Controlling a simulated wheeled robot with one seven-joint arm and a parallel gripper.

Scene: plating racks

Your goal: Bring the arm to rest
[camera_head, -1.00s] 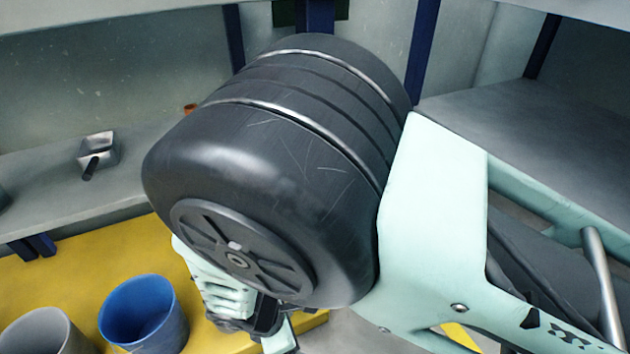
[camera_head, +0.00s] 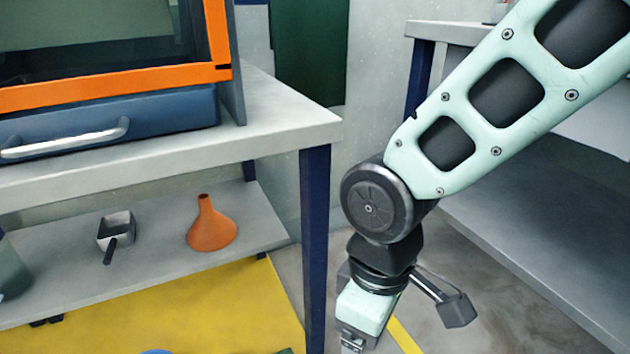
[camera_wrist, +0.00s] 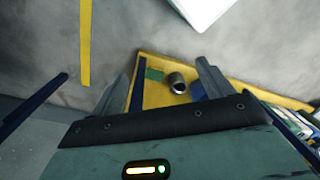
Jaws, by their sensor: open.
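My gripper (camera_head: 358,338) hangs at the lower end of my arm in the head view, over the grey floor to the right of a workbench leg. Its fingers are partly cut off by the frame's bottom edge. In the wrist view its two fingers (camera_wrist: 161,68) stand wide apart with nothing held between them. Beyond them, well away, a yellow surface (camera_wrist: 155,97) holds a grey cup (camera_wrist: 178,83) and a blue thing partly hidden by the right finger.
A workbench (camera_head: 270,110) with an orange-framed cabinet (camera_head: 120,82) stands at left; its dark blue leg (camera_head: 315,240) is close to my arm. A metal scoop (camera_head: 115,230) and orange funnel (camera_head: 210,225) lie on the lower shelf. Another bench (camera_head: 530,235) is at right.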

